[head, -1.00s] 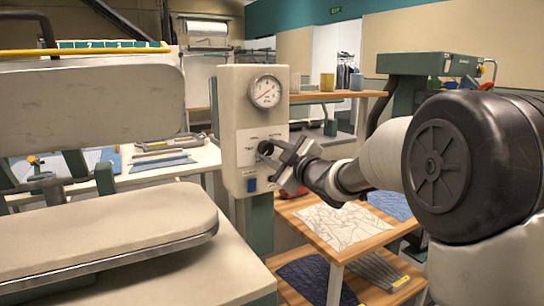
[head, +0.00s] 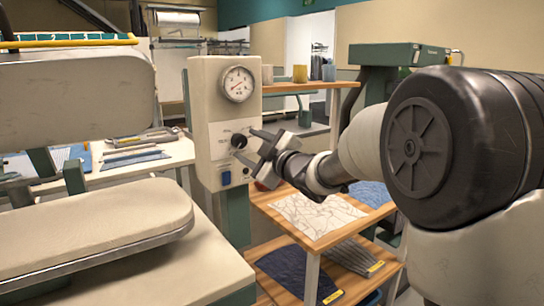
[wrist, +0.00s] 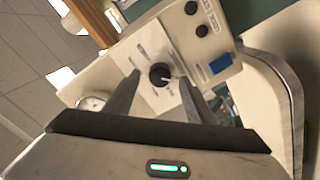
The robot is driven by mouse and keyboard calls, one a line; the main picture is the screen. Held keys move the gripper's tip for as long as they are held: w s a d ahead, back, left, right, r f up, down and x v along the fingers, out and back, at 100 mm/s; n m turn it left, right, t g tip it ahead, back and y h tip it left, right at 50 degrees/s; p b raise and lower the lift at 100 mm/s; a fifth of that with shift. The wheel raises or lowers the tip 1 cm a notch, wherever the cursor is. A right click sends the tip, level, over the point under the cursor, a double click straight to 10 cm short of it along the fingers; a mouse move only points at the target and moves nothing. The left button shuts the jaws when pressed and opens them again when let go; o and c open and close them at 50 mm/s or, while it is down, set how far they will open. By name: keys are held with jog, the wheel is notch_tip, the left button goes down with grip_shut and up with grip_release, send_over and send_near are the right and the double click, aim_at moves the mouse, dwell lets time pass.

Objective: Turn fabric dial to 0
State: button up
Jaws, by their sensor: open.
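The fabric dial (head: 239,141) is a round black knob on a white label plate of the cream control box (head: 199,112). In the wrist view the dial (wrist: 160,74) lies between my fingertips in the picture, with a pale mark toward its right side. The print around it is too small to read. My gripper (head: 247,147) is open and empty in front of the box. Its two fingers (wrist: 160,80) reach toward the plate on either side of the dial. I cannot tell whether either finger touches it.
A round gauge (head: 238,84) sits above the dial, and a blue switch (head: 225,178) below it. The padded press (head: 95,220) stands at left. A wooden shelf (head: 350,230) with folded fabrics is below my arm at right.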

jog(key=p+v, duration=0.1)
jog(key=v, duration=1.4)
jog(key=shift+p, duration=0.3)
jog(key=shift+s+d, duration=0.1)
jog(key=shift+d, duration=0.1)
jog(key=s+d+f+m+g+h, duration=0.2)
jog(key=s+d+m+h, duration=0.5)
jog(key=d+m+h, duration=0.4)
jog(key=s+a+f+m+g+y, duration=0.1)
jog(key=s+f+m+g, duration=0.3)
jog(key=s, duration=0.7)
jog(key=s+a+f+m+g, duration=0.1)
jog(key=s+f+m+g, duration=0.15)
jog(key=s+f, duration=0.55)
notch_tip(320, 180, up, 26)
jog(key=s+p, duration=0.1)
jog(key=p, duration=2.3)
jog(key=shift+s+d+r+n+g, duration=0.2)
jog(key=shift+d+n+g, duration=0.1)
jog(key=shift+n+g, duration=0.15)
